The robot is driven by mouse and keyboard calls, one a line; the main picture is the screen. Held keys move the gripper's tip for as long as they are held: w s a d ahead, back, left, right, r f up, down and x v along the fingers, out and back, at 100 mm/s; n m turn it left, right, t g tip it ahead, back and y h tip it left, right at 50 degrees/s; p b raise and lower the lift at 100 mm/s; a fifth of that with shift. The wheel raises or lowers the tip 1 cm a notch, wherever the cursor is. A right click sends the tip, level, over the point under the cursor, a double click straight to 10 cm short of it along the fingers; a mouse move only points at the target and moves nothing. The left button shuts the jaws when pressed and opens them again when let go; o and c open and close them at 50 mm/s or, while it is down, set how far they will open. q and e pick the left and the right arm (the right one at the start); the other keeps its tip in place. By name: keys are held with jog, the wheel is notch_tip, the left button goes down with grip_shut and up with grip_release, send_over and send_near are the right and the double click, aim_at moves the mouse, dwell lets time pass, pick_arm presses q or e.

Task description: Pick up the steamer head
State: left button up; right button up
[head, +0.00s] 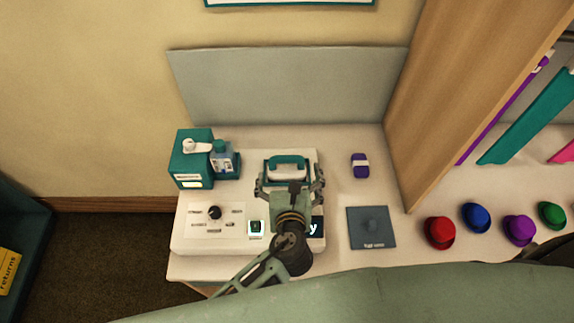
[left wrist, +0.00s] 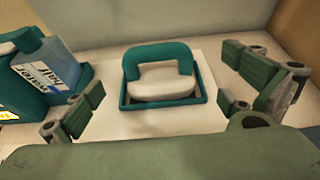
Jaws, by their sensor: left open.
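The steamer head (head: 287,163) has a teal handle over a white body. It sits in a teal-rimmed cradle on top of the white steamer unit (head: 190,238). In the left wrist view the steamer head (left wrist: 160,86) is upright in the middle, with its handle arching toward the back. My left gripper (head: 290,184) is open, with one finger on each side of the steamer head and a gap to it on both sides. In the left wrist view its fingers (left wrist: 163,95) spread left and right, apart from the handle. My right gripper is not in view.
A teal box (head: 194,163) and a water bottle (head: 226,160) stand left of the cradle. A purple-and-white item (head: 360,166) and a dark blue square pad (head: 371,240) lie to the right. Several small hats, including a red one (head: 439,232), line the right. A grey panel (head: 290,90) stands behind.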

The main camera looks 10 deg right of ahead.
aim_at(286, 172)
pick_arm(q)
jog(key=x, duration=0.3)
jog(key=shift+w+a+f, duration=0.1)
jog(key=shift+w+a, duration=0.05)
jog(key=shift+a, duration=0.1)
jog(key=shift+x, duration=0.85)
jog(key=shift+c, duration=1)
jog(key=c, duration=1.1)
jog(key=shift+c, duration=1.3)
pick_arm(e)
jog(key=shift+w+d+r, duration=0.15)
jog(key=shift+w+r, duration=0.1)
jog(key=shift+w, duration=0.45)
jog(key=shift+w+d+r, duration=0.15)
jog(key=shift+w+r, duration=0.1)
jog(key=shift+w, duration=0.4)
